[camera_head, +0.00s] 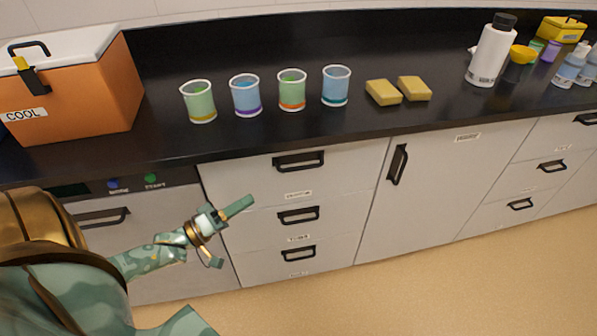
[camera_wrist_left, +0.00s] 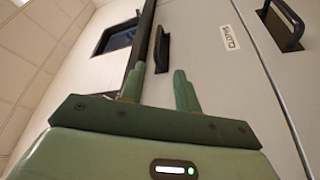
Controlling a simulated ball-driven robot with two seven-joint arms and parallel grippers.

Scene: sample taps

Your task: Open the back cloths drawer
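The drawer labelled CLOTHS is the top one of a stack of three white drawers; its black bar handle (camera_head: 298,160) is in the head view, below the worktop edge. In the left wrist view its handle (camera_wrist_left: 162,48) lies ahead, roughly in line with the gap between the fingers, with the CLOTHS label (camera_wrist_left: 230,37) to its right. The drawer looks shut. My left gripper (camera_head: 234,230) is open and empty, left of and below this handle in the head view, apart from it. Its fingers (camera_wrist_left: 158,88) stand spread in the wrist view. My right gripper is not in view.
Two more handles (camera_head: 298,215) (camera_head: 298,253) sit below. A cabinet door (camera_head: 440,185) is to the right. The black worktop (camera_head: 240,140) holds an orange cool box (camera_head: 95,100), several cups (camera_head: 292,90), yellow sponges (camera_head: 383,92) and a white bottle (camera_head: 490,55). Floor (camera_head: 430,285) in front is clear.

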